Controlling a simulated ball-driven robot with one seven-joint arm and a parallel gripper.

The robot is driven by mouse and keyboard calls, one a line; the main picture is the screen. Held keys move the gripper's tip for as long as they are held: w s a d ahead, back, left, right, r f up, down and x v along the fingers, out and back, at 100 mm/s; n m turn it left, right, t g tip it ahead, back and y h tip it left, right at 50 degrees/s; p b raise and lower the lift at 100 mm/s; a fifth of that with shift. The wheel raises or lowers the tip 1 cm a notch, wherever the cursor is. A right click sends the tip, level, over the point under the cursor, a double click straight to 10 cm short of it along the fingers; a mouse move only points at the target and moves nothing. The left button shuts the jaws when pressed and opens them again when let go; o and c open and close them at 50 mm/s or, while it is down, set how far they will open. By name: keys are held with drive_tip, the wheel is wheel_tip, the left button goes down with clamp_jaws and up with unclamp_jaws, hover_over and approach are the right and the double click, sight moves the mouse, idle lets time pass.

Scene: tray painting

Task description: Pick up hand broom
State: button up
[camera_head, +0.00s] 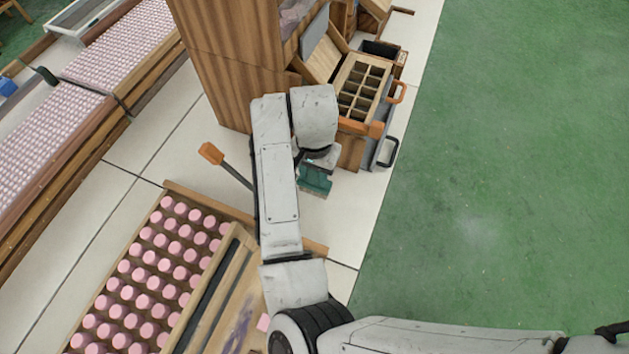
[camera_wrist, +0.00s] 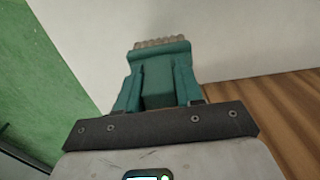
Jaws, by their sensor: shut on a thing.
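The hand broom (camera_wrist: 160,52) shows in the wrist view as a teal block with a row of short tan tufts along its far edge. My gripper (camera_wrist: 157,88) is shut on it, one teal finger on each side. The broom and fingers have much the same colour, so their border is hard to tell. In the head view my gripper (camera_head: 315,182) shows as a small teal patch above the pale tiled surface, just right of my arm. My arm hides most of the broom there.
An orange-ended tool with a dark shaft (camera_head: 228,167) sticks out left of my arm, partly hidden. A wooden cabinet (camera_head: 220,60) and a compartmented box (camera_head: 362,85) stand beyond. A crate of pink-capped bottles (camera_head: 160,270) lies in front. The green floor is clear at right.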

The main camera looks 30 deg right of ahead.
clamp_jaws()
drive_tip(key=shift+r, duration=0.1)
drive_tip(key=shift+r, duration=0.45)
drive_tip(key=s+d+r, duration=0.2)
drive_tip(key=s+r, duration=0.4)
drive_tip(key=s+d+r, duration=0.2)
drive_tip(key=s+r, duration=0.4)
drive_tip(key=s, duration=0.1)
drive_tip(key=shift+s+d+p, duration=0.15)
drive_tip(key=shift+d+p, duration=0.1)
drive_tip(key=shift+p, duration=0.2)
